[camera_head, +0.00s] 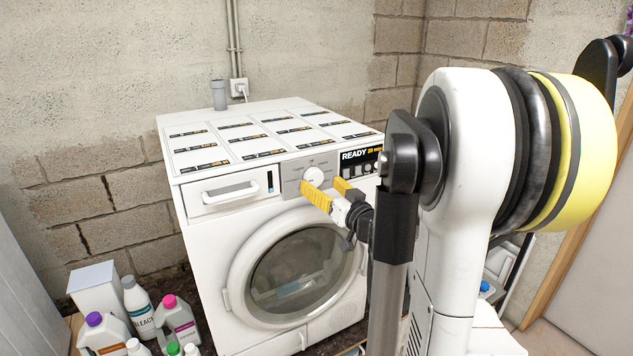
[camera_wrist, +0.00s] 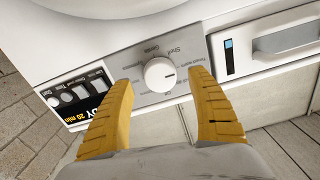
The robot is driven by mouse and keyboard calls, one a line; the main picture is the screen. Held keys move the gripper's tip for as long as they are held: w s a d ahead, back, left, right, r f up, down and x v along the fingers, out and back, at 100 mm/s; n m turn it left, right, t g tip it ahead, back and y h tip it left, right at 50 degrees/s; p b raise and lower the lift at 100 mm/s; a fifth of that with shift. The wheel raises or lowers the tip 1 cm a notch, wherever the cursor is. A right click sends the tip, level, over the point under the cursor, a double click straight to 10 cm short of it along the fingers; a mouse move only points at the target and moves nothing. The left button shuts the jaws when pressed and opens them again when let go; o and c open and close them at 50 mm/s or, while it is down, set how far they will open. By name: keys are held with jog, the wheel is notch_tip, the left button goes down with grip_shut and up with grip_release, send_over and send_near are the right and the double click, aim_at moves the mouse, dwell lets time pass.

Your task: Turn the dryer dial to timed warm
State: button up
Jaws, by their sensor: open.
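The dryer (camera_head: 215,235) is a white front-loader with a round glass door. Its round white dial (camera_head: 314,175) sits on a grey panel; it also shows in the wrist view (camera_wrist: 160,74), upside down. My gripper (camera_head: 322,184) has yellow fingers, open and empty. In the wrist view my gripper (camera_wrist: 161,80) has one finger on each side of the dial, with gaps; I cannot tell its depth from the panel.
A black display (camera_head: 361,156) reading READY and a row of buttons sit right of the dial. A drawer handle (camera_head: 229,192) is to its left. Several bottles (camera_head: 140,308) and a white box (camera_head: 97,288) stand at lower left. A block wall is behind the dryer.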

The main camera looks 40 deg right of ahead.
jog(key=v, duration=0.9)
jog(key=shift+w, duration=0.1)
